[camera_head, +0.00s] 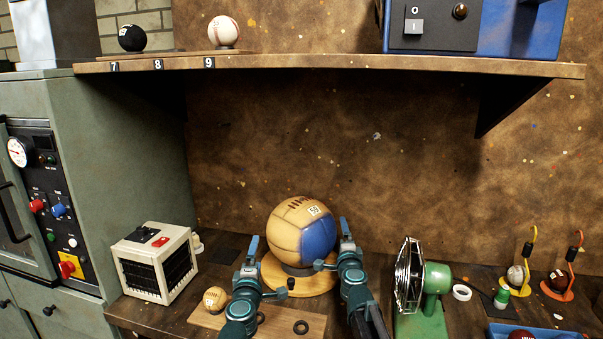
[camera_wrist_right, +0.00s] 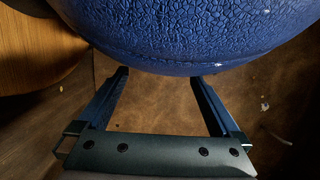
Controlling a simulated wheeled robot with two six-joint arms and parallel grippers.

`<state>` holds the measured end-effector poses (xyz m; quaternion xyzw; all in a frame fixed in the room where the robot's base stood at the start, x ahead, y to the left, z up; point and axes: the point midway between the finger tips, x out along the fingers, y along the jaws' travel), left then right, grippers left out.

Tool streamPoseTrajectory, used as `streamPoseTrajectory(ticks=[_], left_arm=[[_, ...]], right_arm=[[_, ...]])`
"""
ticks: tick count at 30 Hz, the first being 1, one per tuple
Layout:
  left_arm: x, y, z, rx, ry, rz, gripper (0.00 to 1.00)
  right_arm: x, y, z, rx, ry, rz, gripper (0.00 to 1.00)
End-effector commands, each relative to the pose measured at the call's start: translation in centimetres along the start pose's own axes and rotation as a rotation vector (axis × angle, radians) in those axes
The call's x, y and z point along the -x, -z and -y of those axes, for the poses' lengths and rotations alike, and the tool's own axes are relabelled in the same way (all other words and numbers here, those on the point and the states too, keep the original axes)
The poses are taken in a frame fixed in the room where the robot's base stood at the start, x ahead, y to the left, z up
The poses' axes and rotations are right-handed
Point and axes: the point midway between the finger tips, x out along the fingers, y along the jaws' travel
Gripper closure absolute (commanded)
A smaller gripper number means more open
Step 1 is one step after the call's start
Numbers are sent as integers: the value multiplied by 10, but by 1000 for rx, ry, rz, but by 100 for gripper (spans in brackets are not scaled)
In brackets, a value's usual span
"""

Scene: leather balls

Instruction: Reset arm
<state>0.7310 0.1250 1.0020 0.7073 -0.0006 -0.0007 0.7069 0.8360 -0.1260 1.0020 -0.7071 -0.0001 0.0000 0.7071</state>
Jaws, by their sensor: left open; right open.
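A large tan and blue leather ball (camera_head: 292,225) with dark lacing and a small white label sits on a round wooden stand (camera_head: 283,280) on the bench. My left gripper (camera_head: 252,256) is open just left of the ball's lower side. My right gripper (camera_head: 332,247) is open at the ball's right side, by its blue patch. In the right wrist view the ball's blue textured surface (camera_wrist_right: 190,40) fills the top, beyond the open fingers of my right gripper (camera_wrist_right: 165,90). Nothing is between those fingers. Whether either gripper touches the ball I cannot tell.
A white box heater (camera_head: 150,265) stands left, with a small tan ball (camera_head: 215,298) on a wooden board (camera_head: 205,318) near my left arm. A green fan (camera_head: 425,285) stands close right of my right arm. A shelf (camera_head: 330,62) hangs above. Small balls on colored stands (camera_head: 560,295) are far right.

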Motion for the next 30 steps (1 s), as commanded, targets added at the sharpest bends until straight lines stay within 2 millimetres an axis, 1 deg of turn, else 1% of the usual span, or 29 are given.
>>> streamPoseTrajectory(ticks=[1, 17, 18, 21, 30], left_arm=[[-1, 0, 0, 0, 0, 0, 0], [-1, 0, 0, 0, 0, 0, 0], [-1, 0, 0, 0, 0, 0, 0], [-1, 0, 0, 0, 0, 0, 0], [-1, 0, 0, 0, 0, 0, 0]], right_arm=[[12, 0, 0, 0, 0, 0, 0], [112, 0, 0, 0, 0, 0, 0], [97, 0, 0, 0, 0, 0, 0], [72, 0, 0, 0, 0, -1, 0], [14, 0, 0, 0, 0, 0, 0]])
